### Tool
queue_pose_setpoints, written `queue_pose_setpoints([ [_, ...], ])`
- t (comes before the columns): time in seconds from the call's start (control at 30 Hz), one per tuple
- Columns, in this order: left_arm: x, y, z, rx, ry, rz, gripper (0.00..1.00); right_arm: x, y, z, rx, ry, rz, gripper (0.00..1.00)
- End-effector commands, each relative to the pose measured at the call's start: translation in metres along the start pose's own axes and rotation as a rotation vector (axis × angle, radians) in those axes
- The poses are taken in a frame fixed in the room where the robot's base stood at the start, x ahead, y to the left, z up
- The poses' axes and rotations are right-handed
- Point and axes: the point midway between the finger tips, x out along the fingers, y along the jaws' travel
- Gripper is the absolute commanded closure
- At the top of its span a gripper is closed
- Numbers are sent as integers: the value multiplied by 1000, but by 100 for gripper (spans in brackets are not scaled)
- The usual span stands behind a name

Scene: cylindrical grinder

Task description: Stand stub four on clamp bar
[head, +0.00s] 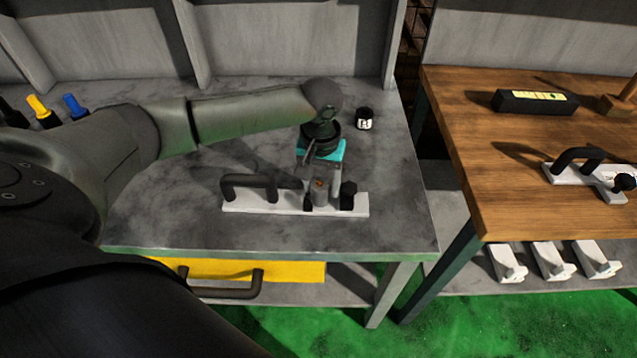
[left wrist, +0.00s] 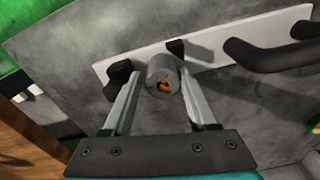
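The clamp bar (head: 235,207) is a white strip with a black handle, lying on the grey bench. It also shows in the left wrist view (left wrist: 215,47). A grey cylindrical stub (head: 320,194) with an orange mark on top stands upright at the bar, between two black knobs; the mark is too small to read. In the left wrist view the stub (left wrist: 162,77) lies between my left gripper's (left wrist: 161,74) fingertips, with a gap at its left side and little or none at its right. My left gripper looks open around it. Its base contact is hidden. My right gripper is not in view.
A small black item with a white label (head: 364,119) stands behind the gripper. A wooden table (head: 500,200) at right holds another white bar (head: 567,173) and a black block (head: 535,101). Yellow and blue items stand at back left. The bench right of the bar is clear.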

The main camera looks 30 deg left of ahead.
Motion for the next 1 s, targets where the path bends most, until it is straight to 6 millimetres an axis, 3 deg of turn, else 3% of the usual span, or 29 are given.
queue_pose_setpoints([
  [0.03,23,-3,12,8,-27,-12,41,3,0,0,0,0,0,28],
  [0.2,23,-3,12,9,-26,-13,22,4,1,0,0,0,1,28],
  [0.43,12,-4,10,7,-23,-13,21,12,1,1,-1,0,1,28],
  [0.8,-78,-2,7,1,-22,-10,21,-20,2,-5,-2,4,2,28],
  [1.0,-108,-2,6,1,-23,-10,21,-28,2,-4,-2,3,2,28],
])
